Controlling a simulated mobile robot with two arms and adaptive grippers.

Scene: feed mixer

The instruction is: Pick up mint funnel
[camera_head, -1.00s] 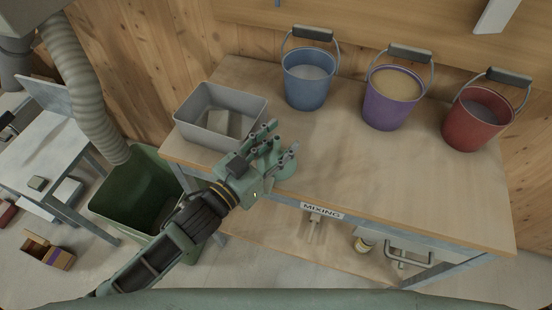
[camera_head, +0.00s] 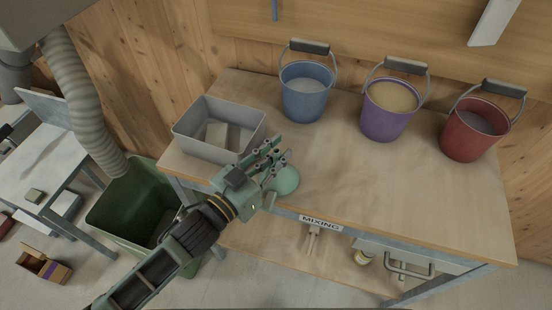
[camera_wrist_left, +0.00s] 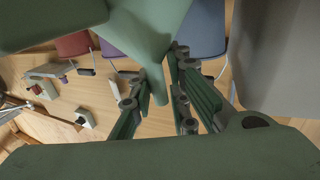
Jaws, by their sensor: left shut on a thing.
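The mint funnel (camera_head: 285,182) is at the front left edge of the mixing table, just right of my left gripper. My left gripper (camera_head: 276,156) reaches in from the lower left and is shut on the funnel. In the left wrist view, the funnel's wide body (camera_wrist_left: 146,28) fills the top and its narrow spout sits between the fingers (camera_wrist_left: 160,90). The fingers hide part of the funnel in the head view. I cannot tell whether its rim touches the table. My right gripper is not in view.
A grey bin (camera_head: 190,150) holding a block stands behind my left gripper. Blue (camera_head: 305,100), purple (camera_head: 385,120) and red (camera_head: 470,140) buckets line the table's back. The table's middle (camera_head: 380,195) is clear. A green bin (camera_head: 125,205) stands on the floor at left.

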